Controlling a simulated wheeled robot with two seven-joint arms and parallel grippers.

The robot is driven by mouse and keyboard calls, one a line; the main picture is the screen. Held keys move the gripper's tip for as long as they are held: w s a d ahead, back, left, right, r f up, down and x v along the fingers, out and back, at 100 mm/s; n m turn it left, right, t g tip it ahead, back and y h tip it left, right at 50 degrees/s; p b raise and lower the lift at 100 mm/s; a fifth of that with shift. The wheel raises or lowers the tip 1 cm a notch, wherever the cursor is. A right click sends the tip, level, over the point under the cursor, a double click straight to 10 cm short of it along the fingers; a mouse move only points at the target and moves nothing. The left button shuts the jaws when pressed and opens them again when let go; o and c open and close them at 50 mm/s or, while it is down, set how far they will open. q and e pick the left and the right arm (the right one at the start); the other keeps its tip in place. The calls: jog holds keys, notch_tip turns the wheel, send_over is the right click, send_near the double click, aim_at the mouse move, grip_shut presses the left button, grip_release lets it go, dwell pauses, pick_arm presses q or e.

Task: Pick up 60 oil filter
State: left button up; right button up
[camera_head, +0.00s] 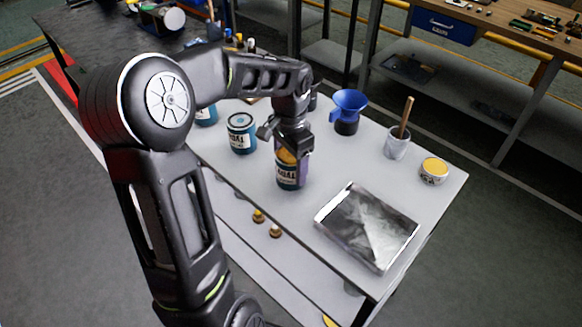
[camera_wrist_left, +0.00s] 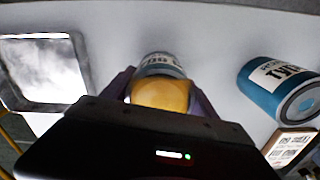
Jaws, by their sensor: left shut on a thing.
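The oil filter (camera_head: 290,178), a dark teal can with a white label and an orange-yellow top, is on the white table near its left-hand edge. My left gripper (camera_head: 288,152) comes down from above and is shut on it, a finger on each side. In the left wrist view the filter's orange-yellow top (camera_wrist_left: 161,95) shows between the purple fingers, with its labelled side behind. Whether its base touches the table is hard to tell. My right gripper is not in view.
A teal can (camera_head: 241,138) stands left of the filter; another (camera_head: 206,114) is farther back. A silver tray (camera_head: 345,243) lies front right. A blue funnel (camera_head: 347,104), a white cup (camera_head: 396,147) with a wooden handle and a yellow-topped tin (camera_head: 433,171) stand toward the back right.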

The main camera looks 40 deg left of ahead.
pick_arm(q)
jog(key=c, duration=0.9)
jog(key=shift+c, duration=0.2)
notch_tip(320, 180, up, 10)
jog(key=shift+r, duration=0.1)
dwell(0.5)
